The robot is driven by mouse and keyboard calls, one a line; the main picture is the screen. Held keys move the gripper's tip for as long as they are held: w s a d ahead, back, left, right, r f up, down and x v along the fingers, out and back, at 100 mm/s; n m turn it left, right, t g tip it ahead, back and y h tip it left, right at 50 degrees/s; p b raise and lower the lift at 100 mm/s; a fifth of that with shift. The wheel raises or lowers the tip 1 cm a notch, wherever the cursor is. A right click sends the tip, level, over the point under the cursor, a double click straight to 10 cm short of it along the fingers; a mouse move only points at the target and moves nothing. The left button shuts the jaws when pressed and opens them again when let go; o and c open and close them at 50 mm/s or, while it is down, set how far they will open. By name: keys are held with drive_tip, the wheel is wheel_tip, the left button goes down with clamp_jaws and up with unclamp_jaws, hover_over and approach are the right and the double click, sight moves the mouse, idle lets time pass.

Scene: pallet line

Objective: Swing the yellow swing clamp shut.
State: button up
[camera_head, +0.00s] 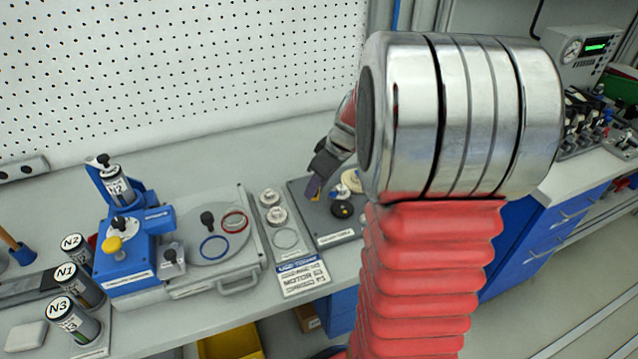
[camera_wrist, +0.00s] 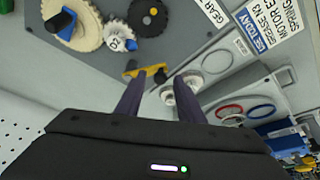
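The yellow swing clamp (camera_wrist: 148,70) shows in the wrist view as a short yellow bar with a dark part at one end, at the edge of the grey gear plate (camera_wrist: 85,72). My gripper (camera_wrist: 160,84) points down toward it with two dark purple fingers spread apart and nothing clearly held between them. The left fingertip appears close to the yellow bar; whether it touches I cannot tell. In the head view my gripper (camera_head: 313,187) is over the left side of the gear plate (camera_head: 325,229), and my arm hides part of the area. The clamp is hard to make out there.
The plate carries a cream gear (camera_wrist: 75,28), a white gear (camera_wrist: 118,36) and a black wheel (camera_wrist: 148,17). Left of it are pale round parts (camera_head: 276,215) and a label card (camera_head: 300,276). A blue fixture with a yellow knob (camera_head: 112,244) and a ring tray (camera_head: 240,262) stand further left.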

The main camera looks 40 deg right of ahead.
clamp_jaws()
idle(0.4)
